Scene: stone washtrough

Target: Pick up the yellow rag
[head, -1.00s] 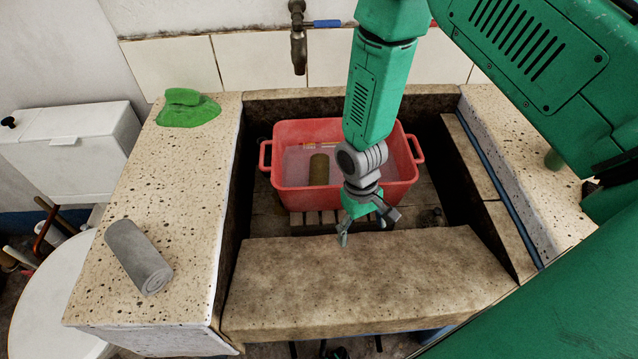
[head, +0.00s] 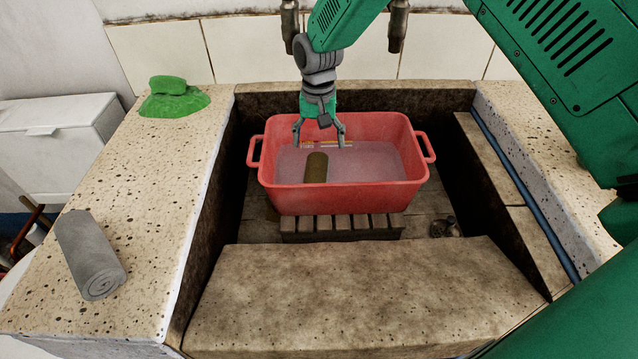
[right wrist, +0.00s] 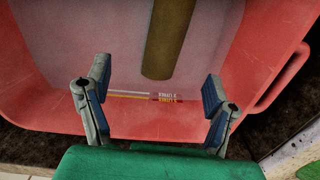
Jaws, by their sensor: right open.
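The yellow rag (head: 316,167) is a rolled, dull olive-yellow cloth lying in greyish water inside the red tub (head: 340,198). In the right wrist view the rag (right wrist: 168,40) shows as a long roll beyond the fingertips. My right gripper (head: 320,140) is open and empty, pointing down over the back part of the tub, just behind the rag. In the right wrist view its two fingers (right wrist: 157,82) stand wide apart, with the near end of the rag between and ahead of them. My left gripper is not in view.
A rolled grey cloth (head: 88,255) and a crumpled green cloth (head: 172,98) lie on the left stone ledge (head: 150,190). The tub stands on a wooden slatted rack (head: 340,227) in the trough. Taps (head: 397,25) hang behind. The front stone slab (head: 350,300) is bare.

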